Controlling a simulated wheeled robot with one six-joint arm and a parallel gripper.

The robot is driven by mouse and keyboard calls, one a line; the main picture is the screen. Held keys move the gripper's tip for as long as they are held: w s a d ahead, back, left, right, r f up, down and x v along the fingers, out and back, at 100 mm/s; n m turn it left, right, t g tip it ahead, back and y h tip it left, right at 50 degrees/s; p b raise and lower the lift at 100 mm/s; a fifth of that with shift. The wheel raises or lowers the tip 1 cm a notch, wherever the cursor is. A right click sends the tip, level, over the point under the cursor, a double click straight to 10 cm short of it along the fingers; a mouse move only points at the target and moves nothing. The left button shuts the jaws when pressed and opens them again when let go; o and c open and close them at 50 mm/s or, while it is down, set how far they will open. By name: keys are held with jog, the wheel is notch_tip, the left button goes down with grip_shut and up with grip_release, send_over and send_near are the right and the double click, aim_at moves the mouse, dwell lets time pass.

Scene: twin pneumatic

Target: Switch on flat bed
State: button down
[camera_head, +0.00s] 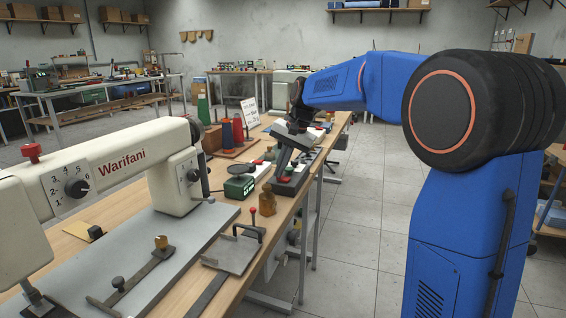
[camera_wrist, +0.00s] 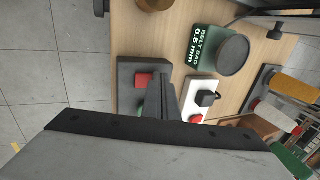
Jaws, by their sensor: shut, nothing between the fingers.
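The flat bed sewing machine marked Warifani (camera_head: 120,165) stands at the left of the head view, with a grey bed plate (camera_head: 140,272) and a numbered black knob (camera_head: 76,188). A dark grey box (camera_wrist: 127,68) with a red button (camera_wrist: 143,79) lies on the bench in the wrist view; the box also shows in the head view (camera_head: 291,186). My gripper (camera_head: 281,172) is shut and empty, pointing down at this box. In the wrist view its fingertips (camera_wrist: 160,78) are right beside the red button; I cannot tell whether they touch it. The fingers hide part of the box.
A white box (camera_wrist: 207,86) with a black switch and a red button is right of the fingers. A green block (camera_wrist: 199,58) marked belt sag 0.5 mm is near. The aisle floor (camera_head: 360,225) is clear.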

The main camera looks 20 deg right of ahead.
jog(key=shift+f, duration=0.1)
dwell(0.3)
jog(key=shift+w+a+f+g+h, duration=0.1)
jog(key=shift+a+f+g+h, duration=0.1)
jog(key=shift+g+h, duration=0.1)
jog(key=shift+d, duration=0.15)
jog(key=shift+s+d+r, duration=0.1)
jog(key=shift+s+d, duration=0.4)
jog(key=shift+d, duration=0.05)
jog(key=shift+r, duration=0.1)
jog(key=v, duration=1.3)
jog(key=shift+s+d+r, duration=0.25)
jog(key=shift+s+d, duration=0.1)
jog(key=shift+d, duration=0.1)
